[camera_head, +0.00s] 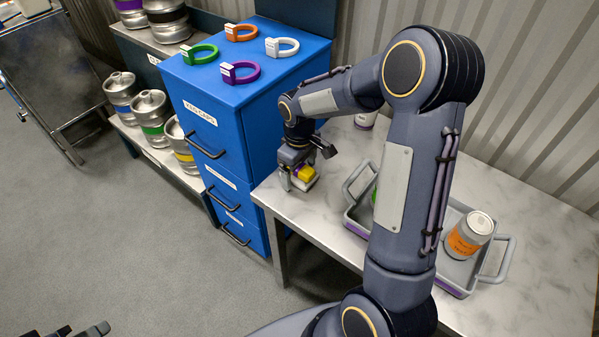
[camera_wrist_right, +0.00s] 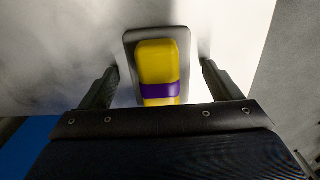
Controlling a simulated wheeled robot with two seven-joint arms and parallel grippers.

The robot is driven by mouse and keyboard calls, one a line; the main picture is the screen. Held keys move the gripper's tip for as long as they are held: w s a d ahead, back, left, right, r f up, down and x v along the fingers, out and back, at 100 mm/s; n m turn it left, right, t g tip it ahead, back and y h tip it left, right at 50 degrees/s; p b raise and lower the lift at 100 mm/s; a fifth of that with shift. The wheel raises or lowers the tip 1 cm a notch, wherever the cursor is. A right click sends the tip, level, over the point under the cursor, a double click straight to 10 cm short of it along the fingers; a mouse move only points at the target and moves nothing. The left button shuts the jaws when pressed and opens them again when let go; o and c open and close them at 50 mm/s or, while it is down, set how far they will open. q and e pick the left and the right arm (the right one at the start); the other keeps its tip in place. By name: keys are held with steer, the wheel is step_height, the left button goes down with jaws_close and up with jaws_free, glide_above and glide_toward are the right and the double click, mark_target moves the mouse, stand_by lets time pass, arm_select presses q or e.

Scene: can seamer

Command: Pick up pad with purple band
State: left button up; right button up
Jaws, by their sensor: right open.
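The pad (camera_wrist_right: 160,65) is yellow with a purple band across it and lies on a grey holder or base (camera_wrist_right: 131,42) on the table. In the head view the pad (camera_head: 305,173) shows near the table's left end, partly covered by my gripper. My right gripper (camera_head: 299,180) is just above it, with its open fingers on either side of the pad. In the right wrist view the gripper (camera_wrist_right: 158,85) has a gap between each finger and the pad. My left gripper (camera_head: 85,331) shows only in part at the bottom left edge, far from the pad.
A blue cabinet (camera_head: 215,140) with colored rings on top stands left of the table. A grey tray (camera_head: 487,277) holding an orange-labelled can (camera_head: 468,236) lies to the right, partly behind my arm. Kegs (camera_head: 151,112) stand on a shelf at left. The table's front right is clear.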

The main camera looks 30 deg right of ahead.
steer(key=shift+c, duration=0.3)
steer(key=c, duration=1)
steer(key=shift+r, duration=0.2)
steer(key=shift+r, duration=0.25)
step_height(320, 180, up, 2)
steer(key=shift+r+p, duration=0.15)
steer(key=shift+p, duration=0.15)
steer(key=s+a+r, duration=0.2)
steer(key=s+r, duration=0.1)
steer(key=s+a+r, duration=0.3)
steer(key=s, duration=0.1)
steer(key=s+a+r, duration=0.3)
steer(key=s+r, duration=0.1)
steer(key=shift+s+a+p, duration=0.1)
steer(key=shift+s+p, duration=0.1)
steer(key=shift+p, duration=0.2)
